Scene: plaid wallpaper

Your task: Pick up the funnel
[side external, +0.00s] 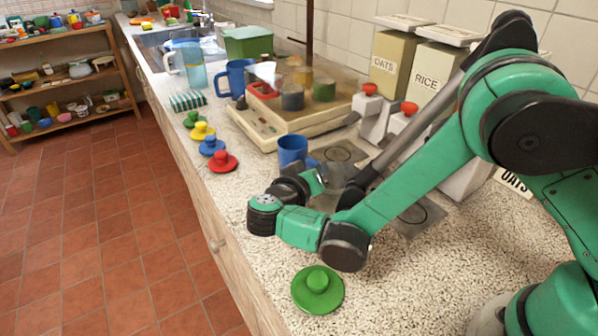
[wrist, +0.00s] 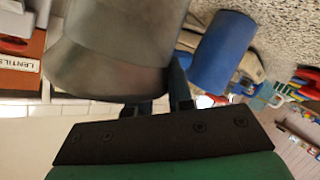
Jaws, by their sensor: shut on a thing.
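The funnel is a grey, metallic-looking piece (wrist: 110,65) that fills the upper left of the wrist view, close against my gripper's fingers. In the side view the grey funnel (side external: 340,174) shows partly behind my arm, just right of my gripper (side external: 322,180). My gripper is shut on it, low over the counter. The wrist view shows the dark fingers (wrist: 160,105) at the funnel's near edge. The funnel's narrow end cannot be made out, and my arm hides part of it in the side view.
A blue mug (side external: 292,150) stands just behind my gripper; it also shows in the wrist view (wrist: 220,52). Red, blue, yellow and green lids line the counter's left edge. A green lid (side external: 317,289) lies in front. Canisters (side external: 393,60) stand at the wall.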

